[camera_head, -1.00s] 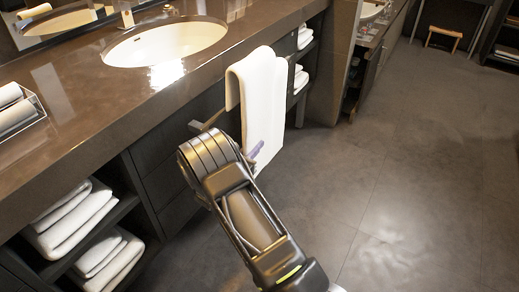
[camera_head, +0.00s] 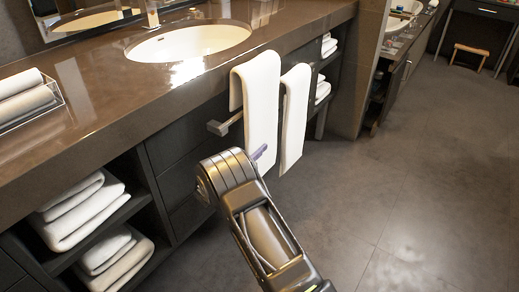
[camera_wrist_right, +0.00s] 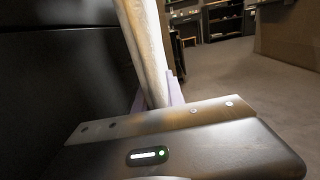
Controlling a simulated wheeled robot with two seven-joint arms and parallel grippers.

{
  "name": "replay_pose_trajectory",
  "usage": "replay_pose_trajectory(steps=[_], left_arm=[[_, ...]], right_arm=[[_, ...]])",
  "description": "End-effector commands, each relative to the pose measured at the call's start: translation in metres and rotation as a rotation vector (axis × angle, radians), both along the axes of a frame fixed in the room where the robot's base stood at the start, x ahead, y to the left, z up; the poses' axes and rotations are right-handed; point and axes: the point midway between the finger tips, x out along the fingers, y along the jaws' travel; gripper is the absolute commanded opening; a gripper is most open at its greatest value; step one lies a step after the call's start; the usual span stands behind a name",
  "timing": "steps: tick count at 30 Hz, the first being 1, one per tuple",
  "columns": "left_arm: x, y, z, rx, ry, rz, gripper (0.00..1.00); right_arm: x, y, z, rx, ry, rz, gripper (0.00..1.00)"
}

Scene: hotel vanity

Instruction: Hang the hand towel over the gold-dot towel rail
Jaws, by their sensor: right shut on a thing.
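Two long white folded towels hang side by side in front of the vanity in the head view: a left one (camera_head: 258,95) and a right one (camera_head: 294,112). A towel rail (camera_head: 226,122) sticks out left of the left towel, which hides the rest of it; no gold dot can be made out. My right gripper (camera_head: 259,152) is low at the left towel, its purple fingertip against it, mostly hidden by my own wrist. In the right wrist view the purple fingers (camera_wrist_right: 156,95) are shut on the pale towel cloth (camera_wrist_right: 148,55). My left gripper is out of view.
The brown counter (camera_head: 110,85) with a white sink (camera_head: 190,42) lies above and left. A tray of rolled towels (camera_head: 30,100) stands on it. Open shelves below hold folded towels (camera_head: 80,210). The floor (camera_head: 380,180) at right is clear.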

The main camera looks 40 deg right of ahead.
Motion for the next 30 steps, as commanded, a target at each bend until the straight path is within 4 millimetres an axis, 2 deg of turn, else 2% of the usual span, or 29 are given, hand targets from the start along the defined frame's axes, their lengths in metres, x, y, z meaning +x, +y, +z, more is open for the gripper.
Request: replay_pose_trajectory(steps=[3,30], left_arm=[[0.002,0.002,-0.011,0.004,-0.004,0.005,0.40],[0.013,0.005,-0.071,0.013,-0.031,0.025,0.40]], right_arm=[[0.000,0.000,-0.014,-0.001,0.000,0.000,0.00],[0.000,0.001,-0.092,-0.001,0.000,0.001,0.00]])
